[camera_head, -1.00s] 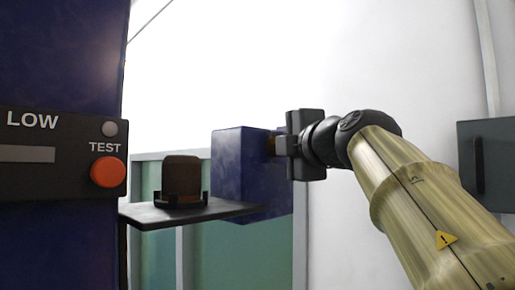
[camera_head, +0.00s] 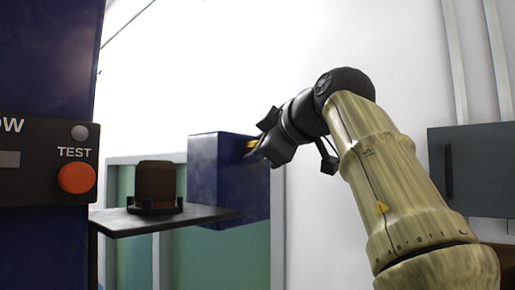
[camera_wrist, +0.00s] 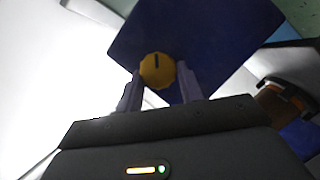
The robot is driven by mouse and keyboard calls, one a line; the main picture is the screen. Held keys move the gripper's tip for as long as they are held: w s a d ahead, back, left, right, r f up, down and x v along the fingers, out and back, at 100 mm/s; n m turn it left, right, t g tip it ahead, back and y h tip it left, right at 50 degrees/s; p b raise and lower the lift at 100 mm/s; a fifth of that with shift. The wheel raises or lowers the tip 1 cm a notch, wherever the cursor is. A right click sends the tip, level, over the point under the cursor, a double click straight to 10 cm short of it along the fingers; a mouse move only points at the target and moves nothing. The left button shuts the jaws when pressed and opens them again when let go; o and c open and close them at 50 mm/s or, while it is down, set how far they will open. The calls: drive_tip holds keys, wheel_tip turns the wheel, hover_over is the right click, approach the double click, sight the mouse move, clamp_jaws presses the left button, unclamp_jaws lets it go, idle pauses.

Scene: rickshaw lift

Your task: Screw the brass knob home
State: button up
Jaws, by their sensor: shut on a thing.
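The brass knob (camera_wrist: 157,70) is a round yellow disc with a dark mark on the face of a dark blue block. In the wrist view my gripper (camera_wrist: 160,84) has one finger on each side of it, shut on its rim. In the head view the knob (camera_head: 251,144) shows only as a small yellow piece at the right side of the blue block (camera_head: 215,175). My gripper (camera_head: 262,150) is there, tilted, and hides much of it. How deep the knob sits cannot be told.
A dark shelf (camera_head: 115,222) left of the block bears a brown cylinder (camera_head: 157,182) in a black holder. A blue column at far left carries a panel with an orange TEST button (camera_head: 76,178). A grey box (camera_head: 475,168) is on the right wall.

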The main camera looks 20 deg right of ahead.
drive_tip(key=shift+w+d+f+m+g, duration=0.15)
drive_tip(key=shift+m+g, duration=0.35)
drive_tip(key=shift+m, duration=0.4)
idle(0.6)
drive_tip(key=o, duration=1)
drive_tip(key=f+v, duration=0.1)
drive_tip(key=v, duration=0.4)
drive_tip(key=f+v, duration=0.1)
drive_tip(key=v, duration=0.5)
drive_tip(key=f+b+v, duration=0.1)
drive_tip(key=v, duration=0.4)
drive_tip(key=shift+s+d, duration=0.55)
drive_tip(key=shift+s, duration=0.2)
drive_tip(key=shift+w, duration=0.15)
